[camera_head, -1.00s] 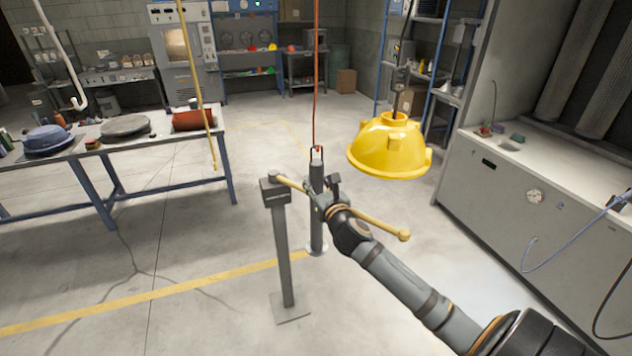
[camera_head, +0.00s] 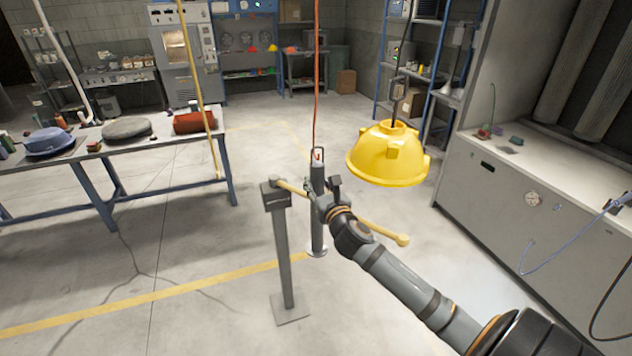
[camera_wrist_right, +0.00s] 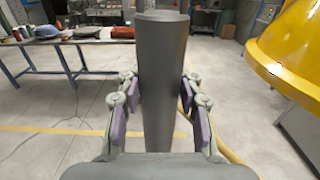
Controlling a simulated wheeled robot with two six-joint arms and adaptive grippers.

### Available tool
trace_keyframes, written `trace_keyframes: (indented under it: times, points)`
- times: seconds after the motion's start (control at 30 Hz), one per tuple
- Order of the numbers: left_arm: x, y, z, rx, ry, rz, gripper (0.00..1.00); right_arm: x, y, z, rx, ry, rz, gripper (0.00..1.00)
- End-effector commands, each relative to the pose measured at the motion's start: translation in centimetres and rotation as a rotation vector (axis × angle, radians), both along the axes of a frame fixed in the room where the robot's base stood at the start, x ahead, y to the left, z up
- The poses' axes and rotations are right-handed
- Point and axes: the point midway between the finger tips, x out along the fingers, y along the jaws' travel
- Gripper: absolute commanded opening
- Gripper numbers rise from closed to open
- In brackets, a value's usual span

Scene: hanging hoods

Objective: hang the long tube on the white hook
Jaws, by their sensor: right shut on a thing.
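The long grey tube (camera_head: 318,232) stands upright in the middle of the head view, with a loop at its top and a round flange at its foot. My right gripper (camera_head: 322,202) is shut around its upper part. In the right wrist view the tube (camera_wrist_right: 164,60) is upright between the two finger pads. The white hook (camera_head: 62,62) comes down at the upper left, well apart from the tube. Its lower end is over the far table. My left gripper is not in view.
A red line (camera_head: 316,85) ends at the tube's loop; I cannot tell if it is hooked there. A grey post (camera_head: 284,255) and yellow bar (camera_head: 375,232) are close by. A yellow hood (camera_head: 388,158) hangs right. A yellow line (camera_head: 196,75) hangs left, near the table (camera_head: 180,152).

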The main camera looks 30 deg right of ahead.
Motion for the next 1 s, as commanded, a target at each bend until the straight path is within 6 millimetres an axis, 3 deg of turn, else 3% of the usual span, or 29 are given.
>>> trace_keyframes:
  times: [0.6, 1.0]
  points:
    - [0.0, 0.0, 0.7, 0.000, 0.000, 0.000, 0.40, -2.7, 0.7, 0.2, -0.002, -0.001, 0.002, 0.00]
    - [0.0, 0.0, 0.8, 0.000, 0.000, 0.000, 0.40, -2.9, 0.8, 0.2, 0.000, -0.002, 0.002, 0.00]
